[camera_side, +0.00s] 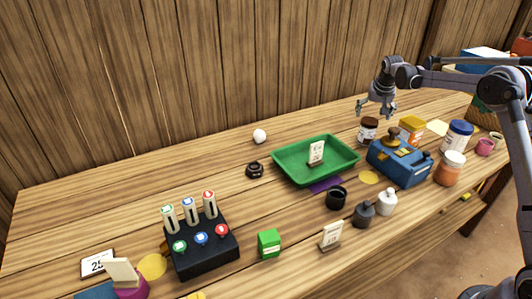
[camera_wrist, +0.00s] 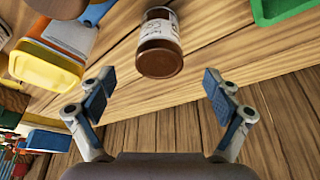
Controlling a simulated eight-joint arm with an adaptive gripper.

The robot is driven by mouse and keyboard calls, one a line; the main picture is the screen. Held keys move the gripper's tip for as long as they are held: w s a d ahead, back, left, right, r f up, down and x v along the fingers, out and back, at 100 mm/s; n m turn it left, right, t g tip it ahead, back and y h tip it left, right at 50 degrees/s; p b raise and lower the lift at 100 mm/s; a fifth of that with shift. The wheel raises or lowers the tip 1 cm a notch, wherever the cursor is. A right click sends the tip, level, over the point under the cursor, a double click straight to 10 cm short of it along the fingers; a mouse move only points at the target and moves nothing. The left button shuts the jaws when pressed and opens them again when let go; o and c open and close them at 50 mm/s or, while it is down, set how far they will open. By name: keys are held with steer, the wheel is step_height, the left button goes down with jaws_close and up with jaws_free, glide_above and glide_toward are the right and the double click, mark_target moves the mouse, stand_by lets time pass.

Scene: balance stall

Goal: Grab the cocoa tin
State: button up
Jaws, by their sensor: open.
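The cocoa tin looks to be the small dark brown round container with a white label (camera_side: 367,132), standing on the table beside the blue scale. Its label is too small to read. In the wrist view the brown tin (camera_wrist: 160,45) lies ahead of and between my fingers, apart from both. My gripper (camera_side: 375,112) is open and empty, above the tin and slightly to its right in the side view. In the wrist view my gripper (camera_wrist: 157,90) has its two blue-padded fingers spread wide.
A blue scale (camera_side: 400,168) and a yellow tin (camera_side: 411,128) stand close to the right. A green tray (camera_side: 290,172) lies to the left. Bare table lies behind the brown tin.

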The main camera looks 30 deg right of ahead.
mark_target(370, 122)
steer(key=shift+x, duration=3.8)
steer(key=shift+d, duration=0.1)
steer(key=c, duration=1.4)
